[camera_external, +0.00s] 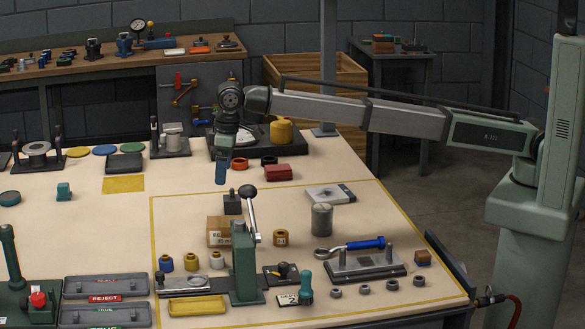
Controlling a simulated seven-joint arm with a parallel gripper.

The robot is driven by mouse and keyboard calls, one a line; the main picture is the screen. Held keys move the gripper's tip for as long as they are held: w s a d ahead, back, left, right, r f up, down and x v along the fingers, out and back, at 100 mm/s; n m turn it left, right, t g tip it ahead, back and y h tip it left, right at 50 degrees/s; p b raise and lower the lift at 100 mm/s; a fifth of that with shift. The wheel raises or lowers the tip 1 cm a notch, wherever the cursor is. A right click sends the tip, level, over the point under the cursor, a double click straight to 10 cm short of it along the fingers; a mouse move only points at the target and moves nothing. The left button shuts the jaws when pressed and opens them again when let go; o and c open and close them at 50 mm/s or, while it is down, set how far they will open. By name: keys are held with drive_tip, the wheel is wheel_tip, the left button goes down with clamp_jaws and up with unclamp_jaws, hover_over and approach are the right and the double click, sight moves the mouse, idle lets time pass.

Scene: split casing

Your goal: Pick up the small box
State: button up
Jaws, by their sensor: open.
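A small tan cardboard box (219,231) with a printed label sits on the table inside the yellow-lined area. The green upright press (246,262) stands in front of it and hides its right part. My gripper (221,182) points down, above and behind the box in the picture, apart from it. It is open and nothing shows between its fingers, which are too small to see clearly. A smaller brown block with a dark top (423,258) lies at the right edge of the table.
The press lever (250,205) rises close to the box's right. A grey cylinder (321,220) and a brass part (281,238) stand further right. Coloured knobs (191,261) and a yellow tray (197,306) lie in front. The table left of the box is mostly clear.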

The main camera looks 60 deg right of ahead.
drive_tip(key=n+g, duration=0.1)
hover_over(225, 221)
wheel_tip(225, 221, down, 13)
drive_tip(key=shift+s+f, duration=0.1)
drive_tip(key=shift+f, duration=0.05)
drive_tip(key=c, duration=1.4)
